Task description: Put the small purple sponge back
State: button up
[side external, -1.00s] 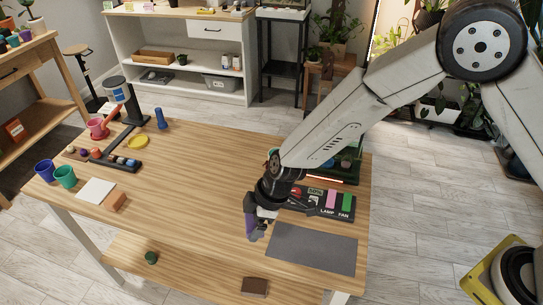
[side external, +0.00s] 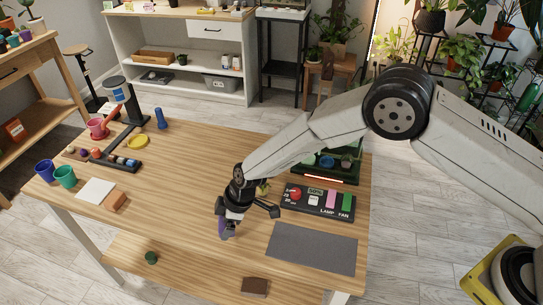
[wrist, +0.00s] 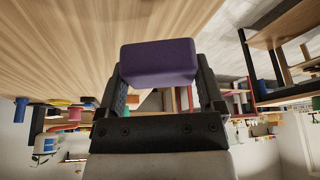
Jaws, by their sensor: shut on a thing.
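The small purple sponge (side external: 222,227) is held in my gripper (side external: 229,231) over the front middle of the wooden table. In the wrist view the sponge (wrist: 158,62) is a rounded purple block between the two dark fingers of my gripper (wrist: 160,80). The fingers are shut on its sides. In the side view it is small and partly hidden by the gripper. Whether it touches the tabletop cannot be told.
A white square (side external: 96,190) and an orange-brown block (side external: 115,201) lie at the table's left. Teal (side external: 65,177) and blue (side external: 45,172) cups stand near them. A grey mat (side external: 312,248) and a LAMP/FAN panel (side external: 318,201) lie right. The table's middle is clear.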

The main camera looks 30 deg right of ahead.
jog(key=shift+w+f, duration=0.1)
jog(key=shift+w+a+f, duration=0.15)
jog(key=shift+f, duration=1.65)
jog(key=shift+f, duration=0.15)
jog(key=o, duration=1)
jog(key=shift+o, duration=0.2)
jog(key=shift+r, duration=0.2)
jog(key=v, duration=1.2)
